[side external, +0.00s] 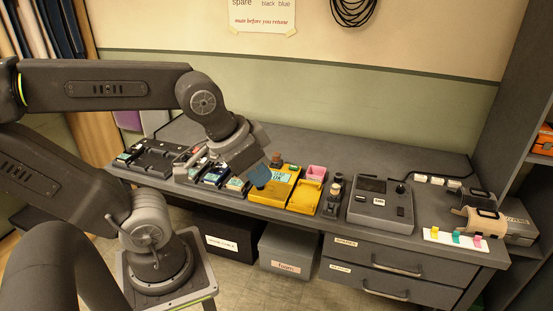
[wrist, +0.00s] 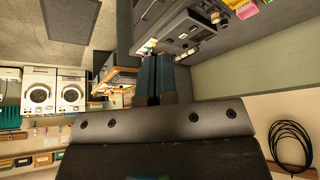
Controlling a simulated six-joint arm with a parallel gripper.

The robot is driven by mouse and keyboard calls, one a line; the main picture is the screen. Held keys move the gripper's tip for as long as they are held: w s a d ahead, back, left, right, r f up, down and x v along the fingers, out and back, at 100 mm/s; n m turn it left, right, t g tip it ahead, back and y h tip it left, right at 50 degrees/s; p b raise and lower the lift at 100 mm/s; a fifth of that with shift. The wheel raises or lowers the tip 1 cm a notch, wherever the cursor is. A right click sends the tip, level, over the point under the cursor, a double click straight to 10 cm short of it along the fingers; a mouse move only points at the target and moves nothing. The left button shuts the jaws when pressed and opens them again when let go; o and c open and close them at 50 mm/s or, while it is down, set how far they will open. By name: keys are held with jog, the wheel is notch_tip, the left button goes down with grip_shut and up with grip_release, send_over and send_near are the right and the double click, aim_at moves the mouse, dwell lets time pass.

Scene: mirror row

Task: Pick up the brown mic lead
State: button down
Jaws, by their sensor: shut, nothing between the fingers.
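My gripper (side external: 259,176) is in the side view, with blue fingertips above the bench beside the yellow case. Its fingers also show in the wrist view (wrist: 157,78), close together with nothing between them. I cannot pick out a brown mic lead for certain.
The grey bench (side external: 415,207) holds a yellow case (side external: 275,188), a grey console (side external: 380,205) and a white strip with coloured tabs (side external: 452,238). A black cable coil (side external: 352,10) hangs on the wall, also in the wrist view (wrist: 291,145). A shelf unit (side external: 515,100) stands at the right.

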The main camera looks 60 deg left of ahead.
jog(key=c, duration=1.9)
grip_release()
jog(key=o, duration=1.2)
jog(key=shift+o, duration=0.2)
